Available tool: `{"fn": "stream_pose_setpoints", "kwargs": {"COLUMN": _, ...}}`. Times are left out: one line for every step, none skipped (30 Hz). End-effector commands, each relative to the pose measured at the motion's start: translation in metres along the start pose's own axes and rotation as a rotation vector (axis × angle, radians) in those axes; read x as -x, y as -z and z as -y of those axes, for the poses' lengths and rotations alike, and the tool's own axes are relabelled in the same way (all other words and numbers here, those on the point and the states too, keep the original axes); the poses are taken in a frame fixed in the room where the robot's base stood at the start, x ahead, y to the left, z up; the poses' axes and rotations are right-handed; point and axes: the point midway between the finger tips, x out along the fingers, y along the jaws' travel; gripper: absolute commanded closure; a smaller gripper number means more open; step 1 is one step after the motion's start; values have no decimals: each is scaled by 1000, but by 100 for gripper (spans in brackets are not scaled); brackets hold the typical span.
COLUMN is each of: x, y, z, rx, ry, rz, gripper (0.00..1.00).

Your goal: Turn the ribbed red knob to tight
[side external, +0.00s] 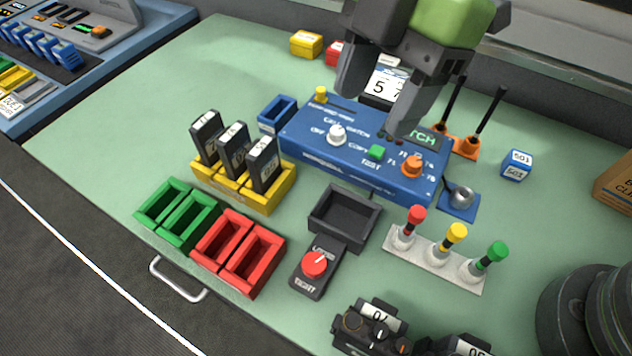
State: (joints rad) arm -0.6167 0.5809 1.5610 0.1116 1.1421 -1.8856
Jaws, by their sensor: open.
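The ribbed red knob (315,264) sits on a small dark base plate (308,284) near the front of the green table. The plate has white lettering above and below the knob; the lower word reads TIGHT, and the upper one is partly hidden or too small to read surely. A pale mark shows on the knob's top. My gripper (372,112) is open and empty, with its two grey fingers apart. It hangs above the blue console, well behind and above the knob, touching neither as far as I can tell.
A black tray (372,233) stands just behind the knob. Red bins (238,277) are to its left. A white strip (400,240) with red, yellow and green topped pegs is to its right. The blue console (300,139) and dark radios (350,345) are nearby.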

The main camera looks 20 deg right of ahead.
Motion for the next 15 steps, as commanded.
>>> {"fn": "stream_pose_setpoints", "kwargs": {"x": -23, "y": 8, "z": -4, "rx": 141, "ry": 61, "rz": 6, "gripper": 44}}
{"fn": "stream_pose_setpoints", "kwargs": {"x": -34, "y": 11, "z": -6, "rx": 222, "ry": 91, "rz": 6, "gripper": 44}}
{"fn": "stream_pose_setpoints", "kwargs": {"x": -48, "y": 16, "z": -7, "rx": 324, "ry": 128, "rz": 3, "gripper": 44}}
{"fn": "stream_pose_setpoints", "kwargs": {"x": -57, "y": 18, "z": -7, "rx": 393, "ry": 154, "rz": 1, "gripper": 44}}
{"fn": "stream_pose_setpoints", "kwargs": {"x": -66, "y": 21, "z": -7, "rx": 455, "ry": 177, "rz": -4, "gripper": 44}}
{"fn": "stream_pose_setpoints", "kwargs": {"x": -76, "y": 23, "z": -6, "rx": 528, "ry": 203, "rz": -10, "gripper": 44}}
{"fn": "stream_pose_setpoints", "kwargs": {"x": -83, "y": 25, "z": -6, "rx": 575, "ry": 219, "rz": -13, "gripper": 44}}
{"fn": "stream_pose_setpoints", "kwargs": {"x": -88, "y": 26, "z": -5, "rx": 615, "ry": 234, "rz": -18, "gripper": 44}}
{"fn": "stream_pose_setpoints", "kwargs": {"x": -94, "y": 27, "z": -5, "rx": 658, "ry": 249, "rz": -23, "gripper": 44}}
{"fn": "stream_pose_setpoints", "kwargs": {"x": -97, "y": 28, "z": -4, "rx": 683, "ry": 257, "rz": -27, "gripper": 44}}
{"fn": "stream_pose_setpoints", "kwargs": {"x": -100, "y": 29, "z": -4, "rx": 701, "ry": 264, "rz": -29, "gripper": 44}}
{"fn": "stream_pose_setpoints", "kwargs": {"x": -103, "y": 29, "z": -3, "rx": 719, "ry": 270, "rz": -32, "gripper": 44}}
{"fn": "stream_pose_setpoints", "kwargs": {"x": -106, "y": 29, "z": -2, "rx": 726, "ry": 273, "rz": -33, "gripper": 44}}
{"fn": "stream_pose_setpoints", "kwargs": {"x": -108, "y": 29, "z": -2, "rx": 731, "ry": 275, "rz": -34, "gripper": 44}}
{"fn": "stream_pose_setpoints", "kwargs": {"x": -112, "y": 29, "z": -1, "rx": 734, "ry": 275, "rz": -33, "gripper": 44}}
